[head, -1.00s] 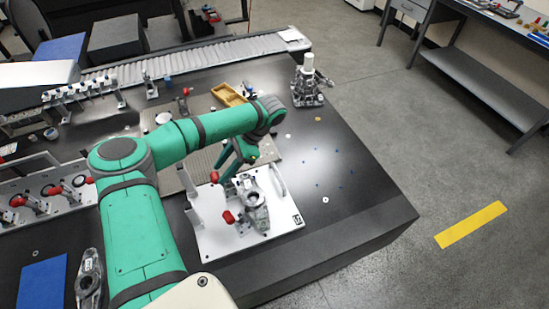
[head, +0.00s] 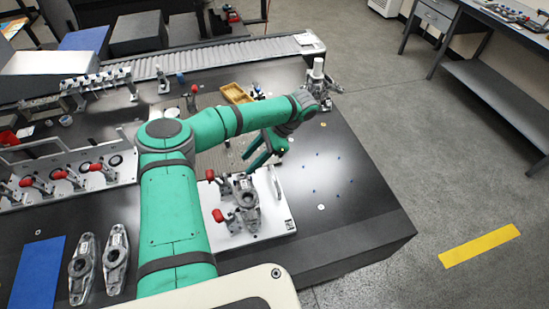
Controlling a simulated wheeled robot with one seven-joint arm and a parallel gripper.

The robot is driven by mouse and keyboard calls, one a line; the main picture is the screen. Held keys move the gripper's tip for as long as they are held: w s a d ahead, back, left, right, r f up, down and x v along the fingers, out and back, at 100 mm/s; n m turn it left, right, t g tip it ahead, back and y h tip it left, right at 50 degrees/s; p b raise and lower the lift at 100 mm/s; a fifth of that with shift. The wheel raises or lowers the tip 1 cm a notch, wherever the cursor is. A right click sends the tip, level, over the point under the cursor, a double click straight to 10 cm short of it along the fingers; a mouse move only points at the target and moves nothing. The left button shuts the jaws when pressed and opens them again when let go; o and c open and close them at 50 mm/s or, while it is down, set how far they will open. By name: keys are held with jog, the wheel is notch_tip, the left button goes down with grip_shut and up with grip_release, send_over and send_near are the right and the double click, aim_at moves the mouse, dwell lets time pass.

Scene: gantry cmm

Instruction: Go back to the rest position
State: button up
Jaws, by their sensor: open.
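My green arm reaches across the black table, and its elbow and forearm hide part of the table's middle. My gripper (head: 264,153) hangs from the wrist above the table, behind the white fixture plate (head: 268,224). Its green fingers are apart and I see nothing between them. A grey metal part (head: 245,199) sits on the fixture plate, beside clamps with red handles (head: 218,216). The gripper is clear of that part.
A silver fixture (head: 318,78) stands at the table's far right corner. A yellow tray (head: 236,93) lies near the conveyor (head: 220,58). Two metal parts (head: 116,258) and a blue mat (head: 37,270) lie at front left. The table's right side is mostly clear.

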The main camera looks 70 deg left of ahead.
jog(key=shift+w, duration=0.55)
jog(key=shift+w+d, duration=0.1)
jog(key=shift+w, duration=0.05)
